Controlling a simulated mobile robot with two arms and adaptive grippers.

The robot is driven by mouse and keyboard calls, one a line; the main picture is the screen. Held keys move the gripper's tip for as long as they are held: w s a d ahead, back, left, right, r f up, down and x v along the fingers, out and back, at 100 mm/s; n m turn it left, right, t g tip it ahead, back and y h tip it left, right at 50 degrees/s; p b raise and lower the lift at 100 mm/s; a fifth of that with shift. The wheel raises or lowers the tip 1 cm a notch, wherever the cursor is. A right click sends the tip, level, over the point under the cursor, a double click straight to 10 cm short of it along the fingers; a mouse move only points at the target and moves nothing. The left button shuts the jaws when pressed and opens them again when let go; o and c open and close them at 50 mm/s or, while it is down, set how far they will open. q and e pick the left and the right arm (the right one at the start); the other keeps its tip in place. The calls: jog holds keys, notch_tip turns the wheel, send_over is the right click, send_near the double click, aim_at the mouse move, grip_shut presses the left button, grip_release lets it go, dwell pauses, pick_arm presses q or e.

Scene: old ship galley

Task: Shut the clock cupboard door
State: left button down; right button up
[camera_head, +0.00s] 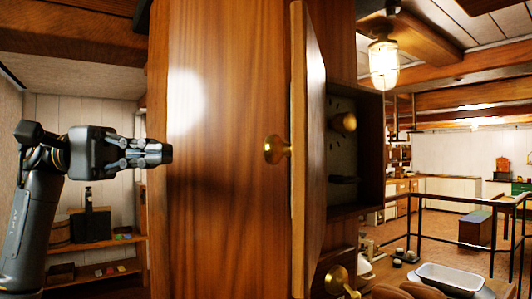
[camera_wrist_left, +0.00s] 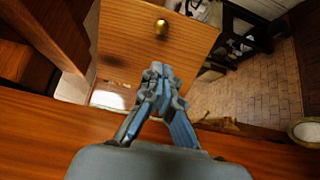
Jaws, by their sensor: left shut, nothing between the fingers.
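The clock cupboard (camera_head: 225,220) is a tall, glossy wooden case filling the middle of the head view. Its door (camera_head: 299,90) stands open, seen nearly edge-on, with a brass knob (camera_head: 277,149) on its left face. To the right of the door a dark inside (camera_head: 355,165) shows. My left gripper (camera_head: 168,153) is shut and empty, left of the door and in front of the case's left part in the picture. I cannot tell whether it touches the wood. In the left wrist view, the shut fingers (camera_wrist_left: 158,85) appear in front of a wooden panel with a brass knob (camera_wrist_left: 161,26). My right gripper is not in view.
Another brass knob (camera_head: 340,280) is low on the case. Shelves (camera_head: 95,270) stand at the left. A dark metal rail (camera_head: 460,195) and a grey tray (camera_head: 448,278) are at the right. Open floor (camera_head: 440,232) lies beyond.

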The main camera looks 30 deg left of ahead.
pick_arm(q)
jog(key=s+p+x, duration=0.2)
jog(key=p+x, duration=0.2)
jog(key=x, duration=0.9)
jog(key=shift+d+r, duration=0.2)
jog(key=shift+d, duration=0.1)
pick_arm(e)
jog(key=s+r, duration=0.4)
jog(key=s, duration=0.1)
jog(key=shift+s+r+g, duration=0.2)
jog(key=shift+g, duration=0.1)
